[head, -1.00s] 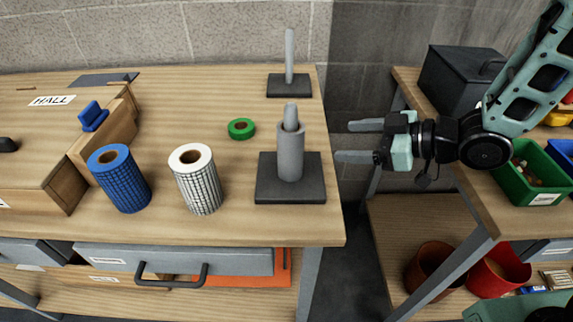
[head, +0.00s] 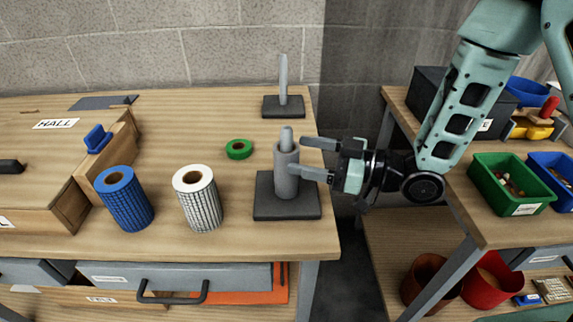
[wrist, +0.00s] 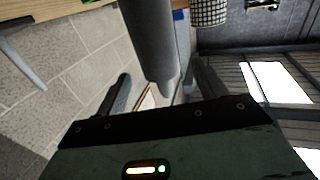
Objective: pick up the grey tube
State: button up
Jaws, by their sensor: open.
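The grey tube (head: 286,172) stands upright around a grey post (head: 286,138) on a square dark base (head: 285,208), near the right end of the wooden bench. The post's tip shows above the tube. My gripper (head: 297,156) is open and roughly level, reaching in from the right, with its fingertips at the tube's upper right side. The nearer fingertip overlaps the tube's edge in the head view; I cannot tell whether it touches. In the wrist view the tube (wrist: 149,35) hangs down from the top, its end pointing between the two open fingers.
A blue roll (head: 124,200) and a white grid-patterned roll (head: 200,203) stand to the left. A green ring (head: 239,149) lies behind them. A bare post (head: 283,80) on its own base stands farther back. A second bench with a green bin (head: 511,184) is at the right.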

aim_at(276, 152)
jog(key=shift+f+p+x, duration=0.15)
jog(key=shift+p+x, duration=0.4)
jog(key=shift+x, duration=1.05)
jog(key=shift+f+p+x, duration=0.15)
jog(key=shift+p+x, duration=0.35)
jog(key=shift+x, duration=1.15)
jog(key=c, duration=1.1)
